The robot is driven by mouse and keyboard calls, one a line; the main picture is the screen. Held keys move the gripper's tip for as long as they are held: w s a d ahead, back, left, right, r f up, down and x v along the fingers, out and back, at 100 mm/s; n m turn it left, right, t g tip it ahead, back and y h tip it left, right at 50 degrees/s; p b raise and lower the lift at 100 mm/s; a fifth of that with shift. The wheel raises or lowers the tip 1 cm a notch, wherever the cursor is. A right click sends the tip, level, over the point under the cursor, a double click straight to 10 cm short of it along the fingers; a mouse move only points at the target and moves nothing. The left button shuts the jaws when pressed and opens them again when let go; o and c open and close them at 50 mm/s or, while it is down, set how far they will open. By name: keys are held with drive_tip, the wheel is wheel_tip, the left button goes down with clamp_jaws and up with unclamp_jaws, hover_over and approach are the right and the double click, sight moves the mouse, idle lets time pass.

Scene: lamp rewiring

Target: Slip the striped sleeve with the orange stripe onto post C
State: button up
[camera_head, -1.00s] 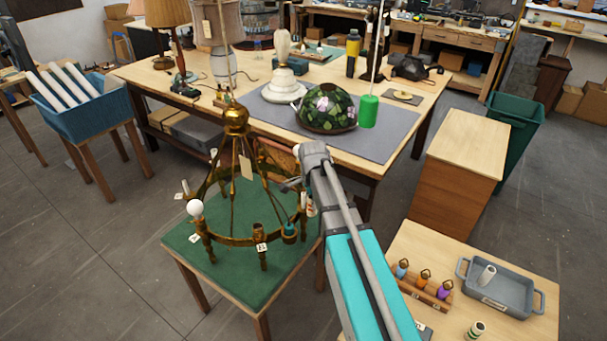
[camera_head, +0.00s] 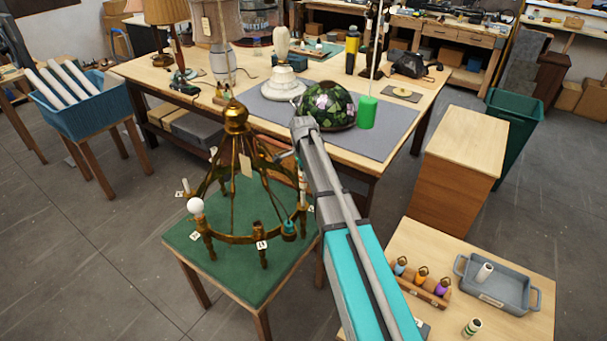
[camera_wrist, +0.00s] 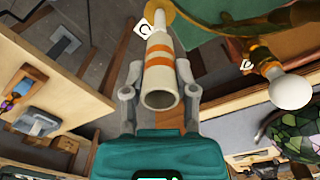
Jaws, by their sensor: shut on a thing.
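In the wrist view, a white sleeve with orange stripes (camera_wrist: 158,70) lies between the two fingers of my gripper (camera_wrist: 160,93), which is shut on it. Its open, hollow end faces the camera. I cannot tell whether post C is inside the sleeve. In the head view, a pale upright piece (camera_head: 302,180) shows at the right of the brass chandelier (camera_head: 236,118), beside my arm.
The chandelier stands on a green-topped table (camera_head: 270,285). It bears a round white bulb (camera_head: 194,205) and a tag on the front post (camera_head: 261,245). At right are a grey tray (camera_head: 510,295), a rack of coloured bulbs (camera_head: 422,280) and a green-striped sleeve (camera_head: 471,327). A stained-glass shade (camera_head: 328,105) stands behind.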

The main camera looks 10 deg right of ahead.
sight(303, 192)
drive_tip(key=shift+f, duration=0.15)
drive_tip(key=shift+f+b, duration=4.65)
drive_tip(key=shift+b, duration=0.1)
drive_tip(key=shift+f, duration=0.15)
drive_tip(key=o, duration=0.9)
drive_tip(key=shift+c, duration=0.2)
